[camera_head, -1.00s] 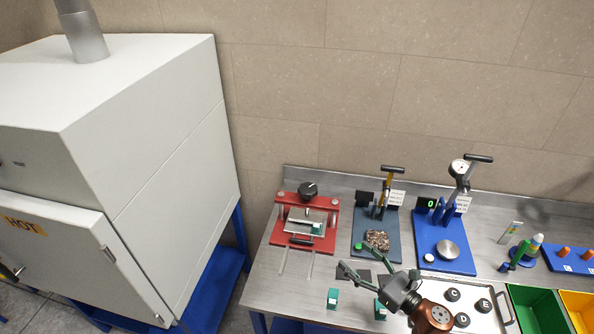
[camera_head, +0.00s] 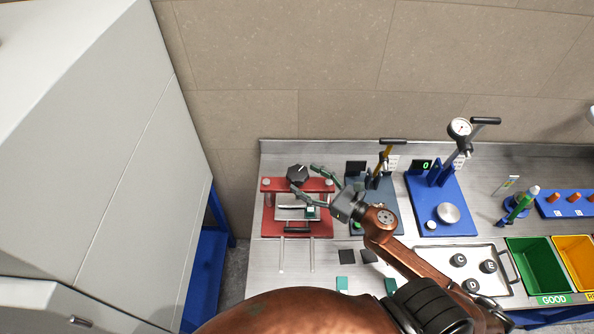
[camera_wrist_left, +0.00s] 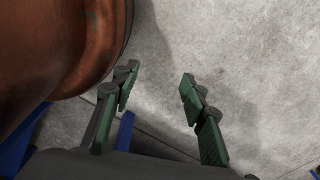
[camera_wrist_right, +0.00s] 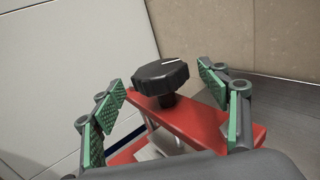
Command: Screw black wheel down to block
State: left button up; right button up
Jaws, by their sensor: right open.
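The black wheel (camera_head: 298,173) sits on top of the red press frame (camera_head: 269,224); in the right wrist view the wheel (camera_wrist_right: 161,78) has a white mark on its top. Below it, a metal block (camera_head: 290,212) lies in the press with a small green piece (camera_head: 311,211) at its right. My right gripper (camera_head: 305,179) is open at the wheel's right side, fingers spread; in the right wrist view its fingers (camera_wrist_right: 163,98) stand left and right of the wheel, apart from it. My left gripper (camera_wrist_left: 156,87) is open and empty above the grey floor.
A large light-grey cabinet (camera_head: 90,130) stands left of the table. Right of the press are a dark gauge stand (camera_head: 357,186), a blue gauge stand (camera_head: 425,212), a tray (camera_head: 425,270) of black discs and a green bin (camera_head: 545,268). The wall (camera_head: 330,70) is close behind.

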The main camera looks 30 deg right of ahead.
aim_at(289, 169)
jog(key=x, duration=0.2)
jog(key=shift+w+a, duration=0.1)
jog(key=shift+w, duration=0.2)
jog(key=shift+w+a, duration=0.2)
jog(key=shift+w, duration=0.25)
pick_arm(q)
jog(key=shift+w+r, duration=0.45)
jog(key=shift+w, duration=0.3)
jog(key=shift+s, duration=0.1)
pick_arm(e)
jog(key=shift+c, duration=0.6)
jog(key=c, duration=1)
pick_arm(q)
jog(key=shift+s+p, duration=0.15)
jog(key=shift+p, duration=0.15)
pick_arm(e)
jog(key=shift+c, duration=0.2)
